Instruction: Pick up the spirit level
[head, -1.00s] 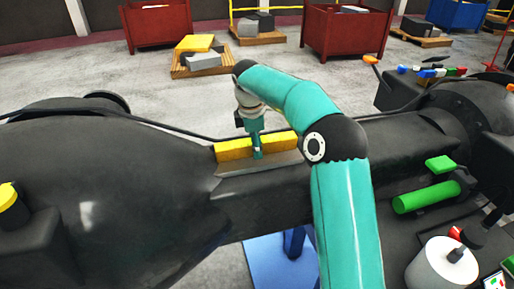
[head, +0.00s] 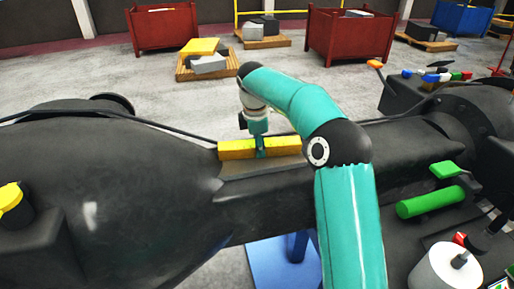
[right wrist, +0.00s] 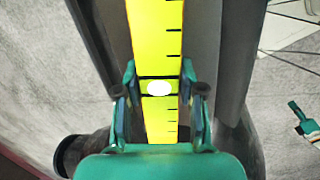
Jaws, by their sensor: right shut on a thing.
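The spirit level is a long yellow bar (head: 238,150) at the grey ledge of the dark casting, in the middle of the head view. My right gripper (head: 261,150) comes down on it from above and is shut on it near its middle. In the right wrist view the spirit level (right wrist: 156,20) runs lengthwise between the fingers (right wrist: 159,76), with black tick marks and a white oval. A finger hides a small part of it in the head view. I cannot tell whether it still touches the ledge. My left gripper is not in view.
The large dark casting (head: 130,180) fills the left and middle. A green cylinder (head: 430,201), a green block (head: 446,169) and a white cylinder (head: 440,270) are at the right. Red bins (head: 165,28) and a loaded pallet (head: 190,74) stand behind on open floor.

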